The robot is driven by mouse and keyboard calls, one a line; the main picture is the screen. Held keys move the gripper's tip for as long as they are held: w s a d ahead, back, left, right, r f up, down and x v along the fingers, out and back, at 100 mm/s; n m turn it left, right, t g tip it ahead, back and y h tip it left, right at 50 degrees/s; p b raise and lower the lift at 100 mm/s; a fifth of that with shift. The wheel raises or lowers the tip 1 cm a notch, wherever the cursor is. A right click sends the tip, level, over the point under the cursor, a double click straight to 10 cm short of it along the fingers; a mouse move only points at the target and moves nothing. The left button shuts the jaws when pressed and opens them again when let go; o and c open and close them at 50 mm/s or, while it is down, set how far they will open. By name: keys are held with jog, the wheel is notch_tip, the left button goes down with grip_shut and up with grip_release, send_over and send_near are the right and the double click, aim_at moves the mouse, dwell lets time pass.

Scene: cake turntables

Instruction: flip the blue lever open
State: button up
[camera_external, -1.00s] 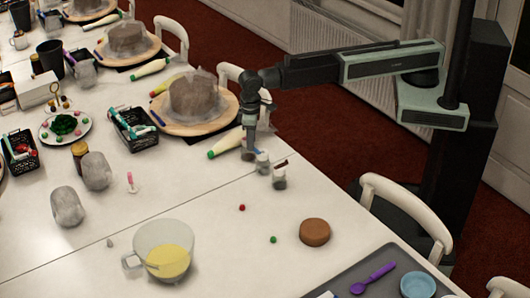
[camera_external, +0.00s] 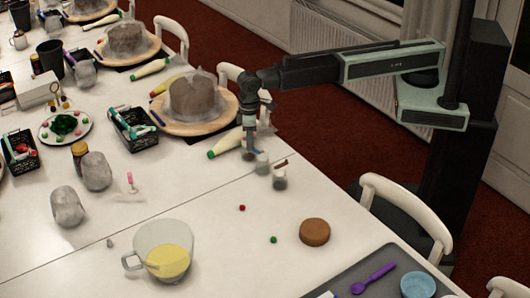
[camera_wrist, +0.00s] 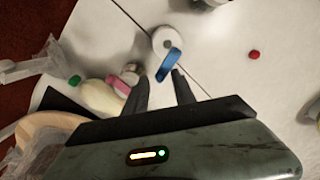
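The blue lever (camera_wrist: 169,66) sits at the near edge of a white round top (camera_wrist: 164,40) in the wrist view, slanting down and left towards my fingers.
A cake stand (camera_external: 212,126) and a green-tipped piping bag (camera_external: 224,145) are near on the left. A red ball (camera_external: 242,208) lies in front, with bare table around it.

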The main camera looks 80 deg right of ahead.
jog(key=shift+r, duration=0.1)
notch_tip(320, 180, up, 8)
jog(key=p, duration=0.7)
jog(key=shift+f+p, duration=0.2)
jog(key=shift+p, duration=0.2)
